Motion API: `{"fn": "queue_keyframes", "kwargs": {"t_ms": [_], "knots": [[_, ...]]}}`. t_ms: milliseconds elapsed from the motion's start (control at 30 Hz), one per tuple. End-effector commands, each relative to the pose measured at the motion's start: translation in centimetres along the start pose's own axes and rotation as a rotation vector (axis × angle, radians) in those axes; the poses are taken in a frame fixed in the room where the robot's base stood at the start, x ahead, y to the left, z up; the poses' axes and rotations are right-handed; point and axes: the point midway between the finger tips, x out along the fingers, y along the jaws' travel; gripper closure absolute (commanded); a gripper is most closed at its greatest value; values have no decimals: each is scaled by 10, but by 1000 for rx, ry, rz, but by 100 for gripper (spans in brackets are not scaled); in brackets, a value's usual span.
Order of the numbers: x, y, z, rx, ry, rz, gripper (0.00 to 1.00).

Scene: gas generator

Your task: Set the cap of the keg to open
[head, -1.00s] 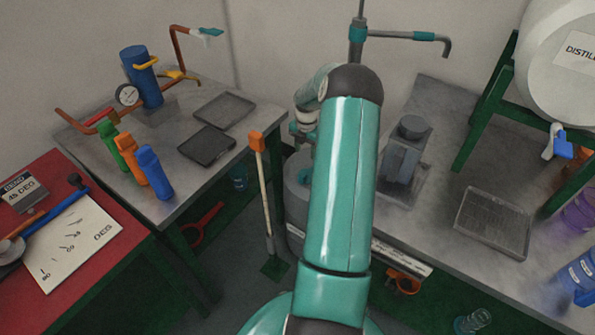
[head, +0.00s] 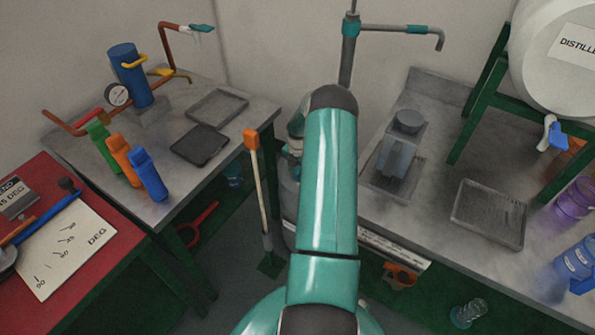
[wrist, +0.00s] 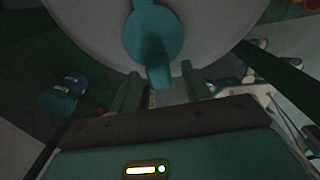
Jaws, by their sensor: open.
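The wrist view shows the round grey top of the keg (wrist: 95,28) from close by. A teal round cap (wrist: 153,32) sits on it, with a short teal lever (wrist: 159,76) pointing toward my gripper. My gripper (wrist: 160,92) is open, its two dark green fingers on either side of the lever's end. I cannot tell whether they touch it. In the head view the keg (head: 289,200) shows only as a grey strip beside my teal arm, which hides most of it. My gripper is hidden there.
A workbench with dark trays (head: 201,145) and coloured bottles (head: 149,174) stands on the left. An orange-topped lever (head: 252,140) rises close beside the keg. Glassware (head: 468,313) stands low at the right.

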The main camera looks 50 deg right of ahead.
Motion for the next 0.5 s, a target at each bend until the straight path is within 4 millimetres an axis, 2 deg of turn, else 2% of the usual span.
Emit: {"fn": "queue_keyframes", "kwargs": {"t_ms": [100, 367, 500], "knots": [[7, 1, 1, 0, -2, 1, 53], [8, 2, 1, 0, -1, 1, 53], [8, 2, 0, 0, -1, 1, 78]]}}
